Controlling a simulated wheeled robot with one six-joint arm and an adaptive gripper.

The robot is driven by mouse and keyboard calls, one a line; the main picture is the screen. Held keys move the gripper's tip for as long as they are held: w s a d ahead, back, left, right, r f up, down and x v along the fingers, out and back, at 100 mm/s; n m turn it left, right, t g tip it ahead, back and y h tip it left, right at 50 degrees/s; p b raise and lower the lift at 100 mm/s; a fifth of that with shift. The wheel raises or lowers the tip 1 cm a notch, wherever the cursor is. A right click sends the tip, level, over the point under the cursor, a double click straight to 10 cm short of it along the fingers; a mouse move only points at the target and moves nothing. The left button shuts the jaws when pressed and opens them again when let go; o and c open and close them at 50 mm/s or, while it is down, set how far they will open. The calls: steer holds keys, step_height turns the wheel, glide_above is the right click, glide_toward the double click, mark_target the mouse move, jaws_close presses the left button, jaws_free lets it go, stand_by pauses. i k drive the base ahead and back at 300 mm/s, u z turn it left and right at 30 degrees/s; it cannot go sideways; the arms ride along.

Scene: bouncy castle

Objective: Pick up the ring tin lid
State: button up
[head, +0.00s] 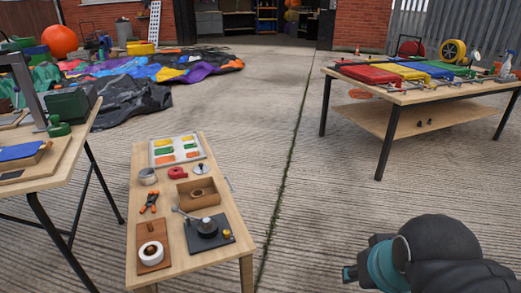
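A small round silver lid with a dark knob (201,169), which looks like the ring tin lid, lies on the small wooden table (222,205), near its right edge. A round grey tin (148,176) stands at the table's left edge. A red roll (177,173) lies between the tin and the lid. My gripper (349,273) is at the lower right, well to the right of the table and apart from everything on it. Its fingers are small and partly hidden by my arm, so I cannot tell whether they are open.
Around the lid are a tray of coloured patches (178,138), an open wooden box (181,203), orange-handled pliers (150,202), a black device (208,228) and a white roll (151,252). Larger tables stand left (75,160) and right (400,98).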

mark_target(202, 168)
steer(key=z, duration=0.45)
steer(key=i, duration=1.7)
steer(key=u, duration=0.7)
steer(key=i, duration=1.1)
steer(key=u, duration=1.1)
steer(key=i, duration=0.3)
steer(key=u, duration=0.25)
